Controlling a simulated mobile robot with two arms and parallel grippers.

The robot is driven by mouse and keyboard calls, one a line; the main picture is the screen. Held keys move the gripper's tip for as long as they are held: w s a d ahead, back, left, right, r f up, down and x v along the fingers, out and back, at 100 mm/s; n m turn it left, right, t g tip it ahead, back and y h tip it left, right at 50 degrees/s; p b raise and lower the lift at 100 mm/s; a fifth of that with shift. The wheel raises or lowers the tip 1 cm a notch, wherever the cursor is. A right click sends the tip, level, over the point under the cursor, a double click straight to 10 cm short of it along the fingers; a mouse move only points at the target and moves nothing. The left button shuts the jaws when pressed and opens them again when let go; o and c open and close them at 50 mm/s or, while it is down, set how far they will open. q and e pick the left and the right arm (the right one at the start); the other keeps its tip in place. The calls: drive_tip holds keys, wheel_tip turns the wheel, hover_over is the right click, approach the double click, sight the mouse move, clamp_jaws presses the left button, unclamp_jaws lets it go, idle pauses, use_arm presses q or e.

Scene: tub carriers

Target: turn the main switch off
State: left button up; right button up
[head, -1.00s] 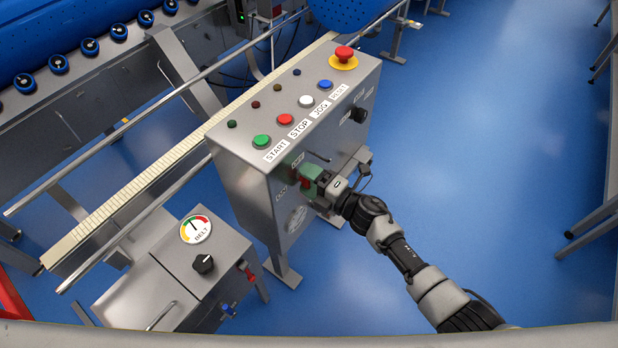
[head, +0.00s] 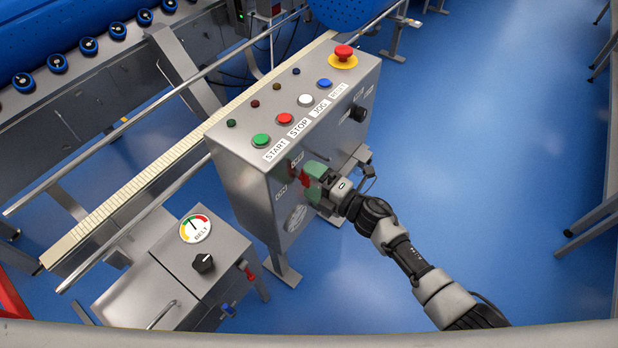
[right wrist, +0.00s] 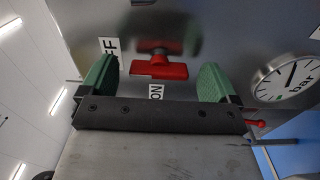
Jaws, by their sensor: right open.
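The main switch is a red handle (head: 304,180) on the side face of the steel control box, below the button row. In the right wrist view the red handle (right wrist: 159,71) lies across the picture, with the OFF label (right wrist: 109,46) at its upper left and the ON label (right wrist: 156,92) just below it. I cannot tell which label it points at. My right gripper (head: 312,184) is at this face; its green fingers (right wrist: 164,82) are open on either side of the handle, with visible gaps. My left gripper is not in view.
The box top (head: 350,82) carries a red emergency knob (head: 344,53) and START, STOP, JOG and RESET buttons. A round bar gauge (right wrist: 287,80) sits beside the switch. A lower cabinet with a belt dial (head: 195,229) stands at left.

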drive_tip(key=v, duration=0.9)
drive_tip(key=shift+s+d+b, duration=0.2)
drive_tip(key=shift+d+b, duration=0.05)
drive_tip(key=shift+b, duration=0.05)
drive_tip(key=s+d+f+m+t+h, duration=0.1)
drive_tip(key=d+f+m+h, duration=0.35)
drive_tip(key=f, duration=0.25)
drive_tip(key=s+d+f+m+t+h, duration=0.1)
drive_tip(key=d+f+m+h, duration=0.2)
drive_tip(key=f+m, duration=0.35)
drive_tip(key=s+d+f+m+g+h, duration=0.2)
drive_tip(key=s+d+f+m, duration=0.15)
drive_tip(key=s+f, duration=0.35)
drive_tip(key=s+d+f+m+g+h, duration=0.25)
drive_tip(key=s+f+m, duration=0.2)
drive_tip(key=f, duration=0.35)
drive_tip(key=s+f+m+g+h, duration=0.1)
drive_tip(key=s+f+m+g, duration=0.2)
drive_tip(key=s, duration=1)
drive_tip(key=s+d+f+m+g+h, duration=0.1)
drive_tip(key=s+f+m+g, duration=0.3)
drive_tip(key=s, duration=0.9)
wheel_tip(320, 180, down, 4)
drive_tip(key=shift+s+d+r+h+p, duration=0.15)
drive_tip(key=shift+s+h+p, duration=0.15)
drive_tip(key=shift+c, duration=0.3)
